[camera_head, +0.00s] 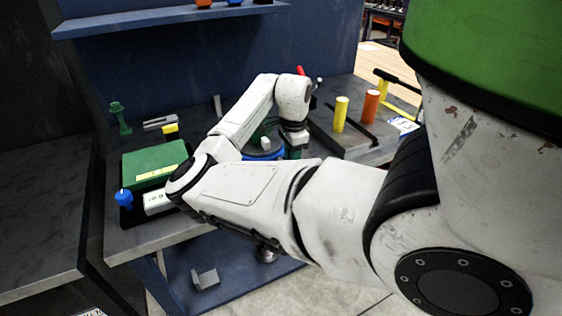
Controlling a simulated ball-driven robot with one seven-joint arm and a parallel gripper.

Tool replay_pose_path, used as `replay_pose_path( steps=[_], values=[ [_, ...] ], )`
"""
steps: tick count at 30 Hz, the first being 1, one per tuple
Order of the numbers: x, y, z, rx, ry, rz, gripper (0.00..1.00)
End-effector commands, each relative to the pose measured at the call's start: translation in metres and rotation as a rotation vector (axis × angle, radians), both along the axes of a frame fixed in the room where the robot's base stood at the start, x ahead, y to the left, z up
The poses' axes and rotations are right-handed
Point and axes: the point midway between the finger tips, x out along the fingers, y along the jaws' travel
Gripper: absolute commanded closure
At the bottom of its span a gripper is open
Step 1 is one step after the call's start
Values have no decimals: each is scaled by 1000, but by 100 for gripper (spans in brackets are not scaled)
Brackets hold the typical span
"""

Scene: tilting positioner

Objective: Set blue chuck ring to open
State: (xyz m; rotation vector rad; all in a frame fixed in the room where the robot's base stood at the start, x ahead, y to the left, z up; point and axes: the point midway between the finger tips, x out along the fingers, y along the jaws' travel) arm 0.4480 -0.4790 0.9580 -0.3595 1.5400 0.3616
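A blue ring (262,155), likely the chuck ring, shows only in part behind my forearm, at the middle of the bench. Dark green parts (268,128) show around and above it. My arm reaches over the bench and bends down just right of the ring. My gripper (293,136) is at the low end of that bend, close to the ring's right side. Its fingers cannot be made out, and I cannot tell whether it touches the ring. The ring's marks and setting are hidden.
A green box (153,163) with a blue knob (123,197) stands at the bench's left. Yellow (341,114) and orange (369,106) cylinders stand on a grey block at the right, near a hammer (397,80). A blue shelf (170,19) hangs above.

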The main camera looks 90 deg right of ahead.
Motion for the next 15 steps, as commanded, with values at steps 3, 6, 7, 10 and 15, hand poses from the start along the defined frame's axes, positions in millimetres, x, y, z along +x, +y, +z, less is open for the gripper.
replay_pose_path(
  steps=[3,6,7,10,15],
  values=[
    [-10,-9,3,-1,3,39,100],
    [-15,-15,3,-1,3,80,100],
    [-17,-17,3,-1,3,92,100],
    [-21,-22,3,-1,3,136,100],
    [-25,-29,2,-2,2,191,100]
  ],
)
